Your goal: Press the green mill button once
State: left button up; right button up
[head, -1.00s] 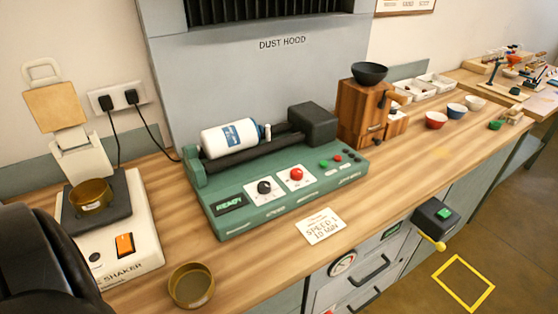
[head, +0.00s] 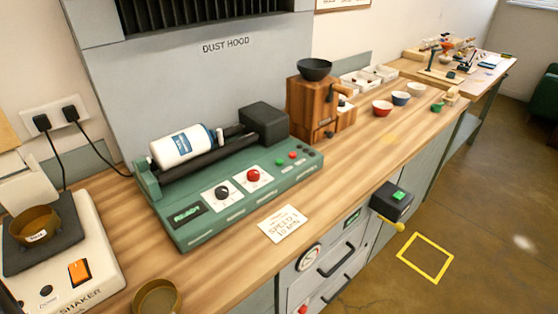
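The green mill (head: 215,233) stands on the wooden counter below the dust hood, with a white jar (head: 183,147) lying on its black rollers. Its sloped panel has a lit display reading READY (head: 187,214), a black knob (head: 222,193), a red knob (head: 253,175), a small green button (head: 279,162) and a small red button (head: 292,155). Neither of my grippers is in view, and nothing covers the panel.
A card reading SPEED 1 10 MIN (head: 283,223) lies before the mill. A shaker (head: 75,235) with a brass pan stands left. A wooden grinder (head: 309,110) and bowls (head: 382,107) are right. A black box with another green button (head: 398,196) juts from the counter front.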

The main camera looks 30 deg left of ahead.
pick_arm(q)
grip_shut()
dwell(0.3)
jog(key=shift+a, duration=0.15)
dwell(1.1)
